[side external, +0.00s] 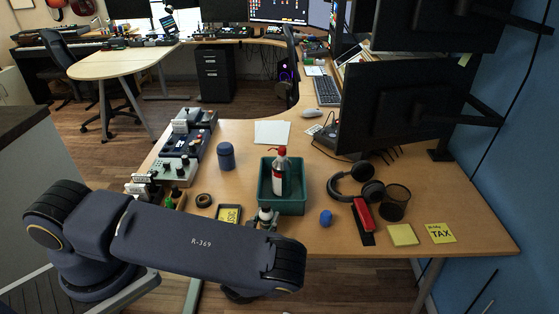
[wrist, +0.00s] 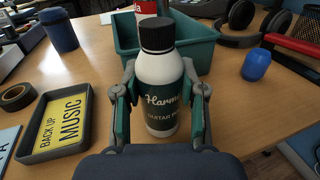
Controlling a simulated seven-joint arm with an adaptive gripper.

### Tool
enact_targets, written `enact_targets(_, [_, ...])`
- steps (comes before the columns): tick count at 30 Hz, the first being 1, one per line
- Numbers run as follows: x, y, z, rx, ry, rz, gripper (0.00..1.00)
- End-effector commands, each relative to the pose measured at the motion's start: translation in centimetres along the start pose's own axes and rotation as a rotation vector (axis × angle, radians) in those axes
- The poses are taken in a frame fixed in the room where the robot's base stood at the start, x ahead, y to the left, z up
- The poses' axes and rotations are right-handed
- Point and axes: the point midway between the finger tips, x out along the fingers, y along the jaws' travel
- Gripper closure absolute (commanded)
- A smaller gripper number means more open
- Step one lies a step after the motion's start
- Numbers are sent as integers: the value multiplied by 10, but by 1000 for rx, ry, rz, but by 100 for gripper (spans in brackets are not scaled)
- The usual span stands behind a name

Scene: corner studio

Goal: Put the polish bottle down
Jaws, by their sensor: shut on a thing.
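The polish bottle (wrist: 158,78) is white with a black cap and a dark green label reading "GUITAR". It stands upright between the fingers of my gripper (wrist: 160,107) in the wrist view, which is shut on it. In the side view the bottle (side external: 265,214) shows just in front of the green bin, partly hidden by my arm. I cannot tell for sure whether its base touches the table (side external: 447,205).
A tray with a yellow "BACK UP MUSIC" card (wrist: 62,122) lies left, with a tape roll (wrist: 17,97). A blue knob-like object (side external: 326,217) stands right. Headphones (side external: 357,183) and a mesh cup (side external: 394,203) lie further right.

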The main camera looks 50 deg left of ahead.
Motion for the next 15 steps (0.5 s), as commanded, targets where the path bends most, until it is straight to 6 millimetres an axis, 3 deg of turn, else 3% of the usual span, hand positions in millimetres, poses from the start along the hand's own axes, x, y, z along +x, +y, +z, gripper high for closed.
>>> enact_targets(5, [0, -1, 16, 0, -2, -1, 100])
enact_targets(15, [0, 0, 84, -2, -2, -1, 100])
